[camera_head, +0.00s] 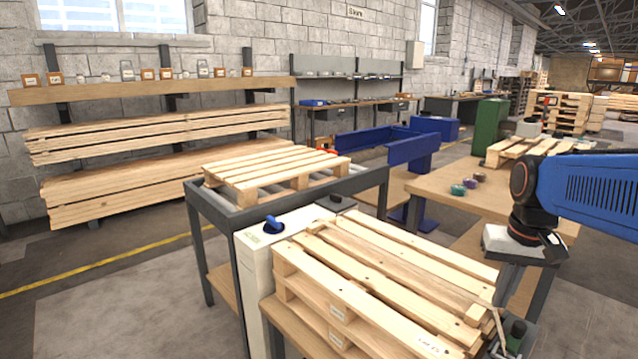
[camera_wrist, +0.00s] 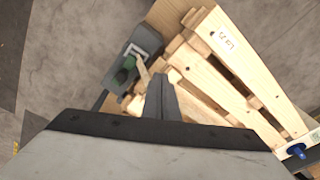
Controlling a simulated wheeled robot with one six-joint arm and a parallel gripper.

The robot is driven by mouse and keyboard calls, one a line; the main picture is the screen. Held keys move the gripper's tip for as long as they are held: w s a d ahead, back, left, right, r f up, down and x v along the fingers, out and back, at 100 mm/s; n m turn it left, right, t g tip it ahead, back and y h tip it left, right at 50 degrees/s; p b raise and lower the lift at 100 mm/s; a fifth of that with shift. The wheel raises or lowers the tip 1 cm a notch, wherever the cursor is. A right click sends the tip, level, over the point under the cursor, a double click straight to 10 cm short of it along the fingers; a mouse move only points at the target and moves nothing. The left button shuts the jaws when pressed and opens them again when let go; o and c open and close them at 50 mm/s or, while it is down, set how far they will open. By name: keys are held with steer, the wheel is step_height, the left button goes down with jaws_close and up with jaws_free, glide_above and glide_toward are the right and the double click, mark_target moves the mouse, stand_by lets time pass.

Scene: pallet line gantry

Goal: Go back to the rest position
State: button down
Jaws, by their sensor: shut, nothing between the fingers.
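My gripper (camera_wrist: 160,82) is shut and empty in the wrist view, its fingers together in front of the pale gripper body. It hangs above the near right corner of a wooden pallet stack (camera_head: 380,275), apart from it as far as I can tell. In the head view my blue arm reaches in from the right, with the gripper (camera_head: 506,290) pointing down below it. The stack also shows in the wrist view (camera_wrist: 240,75). A green-and-dark device (camera_wrist: 125,68) sits beside the stack's corner. No separate marker of a rest position shows.
A grey roller table (camera_head: 200,200) carries another pallet (camera_head: 275,168). A white cabinet (camera_head: 252,285) with a blue knob stands left of the stack. A wooden workbench (camera_head: 440,187) with small coloured items lies behind my arm. Floor at the left front is clear.

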steer(key=s+a+f+n+t, duration=0.1)
steer(key=s+a+f, duration=0.1)
steer(key=s+a, duration=0.2)
steer(key=s+a+f+n+t, duration=0.2)
steer(key=s+a+f, duration=0.1)
steer(key=s, duration=0.5)
steer(key=shift+s+a+f+t, duration=0.15)
steer(key=shift+a+f+t, duration=0.15)
steer(key=shift+a, duration=0.15)
